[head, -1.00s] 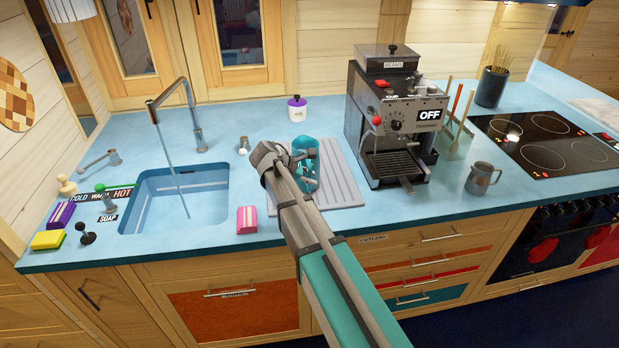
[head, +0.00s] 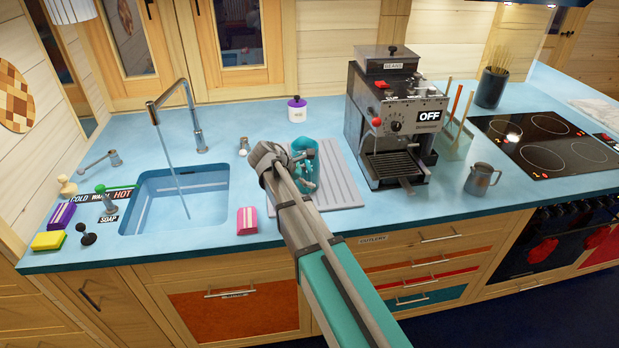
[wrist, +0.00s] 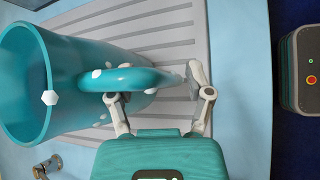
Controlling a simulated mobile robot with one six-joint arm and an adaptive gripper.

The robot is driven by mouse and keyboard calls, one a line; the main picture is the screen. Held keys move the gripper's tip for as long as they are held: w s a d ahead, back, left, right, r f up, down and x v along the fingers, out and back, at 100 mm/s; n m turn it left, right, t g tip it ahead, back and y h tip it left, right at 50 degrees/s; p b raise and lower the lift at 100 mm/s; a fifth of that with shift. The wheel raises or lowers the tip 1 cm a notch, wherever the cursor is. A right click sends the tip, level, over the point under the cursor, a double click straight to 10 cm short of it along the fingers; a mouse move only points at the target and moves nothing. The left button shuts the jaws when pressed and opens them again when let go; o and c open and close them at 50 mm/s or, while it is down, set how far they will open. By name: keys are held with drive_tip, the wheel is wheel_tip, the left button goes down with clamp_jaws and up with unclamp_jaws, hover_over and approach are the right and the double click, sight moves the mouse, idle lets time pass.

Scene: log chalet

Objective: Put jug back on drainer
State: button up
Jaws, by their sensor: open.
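In the head view my gripper (head: 303,176) is at the jug's near side, and my arm hides part of the jug and drainer.
The coffee machine (head: 395,125) stands close right of the drainer, with a grey metal pitcher (head: 482,179) and hob beyond. The sink (head: 180,198) and a pink-and-white block (head: 247,220) are left. A white pot with purple lid (head: 297,109) stands behind.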

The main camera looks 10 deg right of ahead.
drive_tip(key=p+v, duration=0.7)
drive_tip(key=v, duration=0.4)
drive_tip(key=shift+a+r, duration=0.15)
drive_tip(key=shift+a, duration=0.05)
idle(0.5)
drive_tip(key=s+d+f+m+g+y, duration=0.1)
drive_tip(key=s+d+f+m+y, duration=0.1)
drive_tip(key=s+m, duration=0.3)
drive_tip(key=s+d+f+m+y, duration=0.2)
drive_tip(key=s+d+m+y, duration=0.2)
drive_tip(key=s, duration=0.5)
drive_tip(key=s+d+f+m+g+y, duration=0.1)
drive_tip(key=s+d+f+m+y, duration=0.1)
drive_tip(key=s+d+m, duration=0.3)
drive_tip(key=shift+s+d+m+g+y, duration=0.3)
drive_tip(key=shift+s+m+y, duration=0.3)
drive_tip(key=shift+s+m, duration=0.5)
drive_tip(key=shift+w+f, duration=0.1)
drive_tip(key=shift+w, duration=0.1)
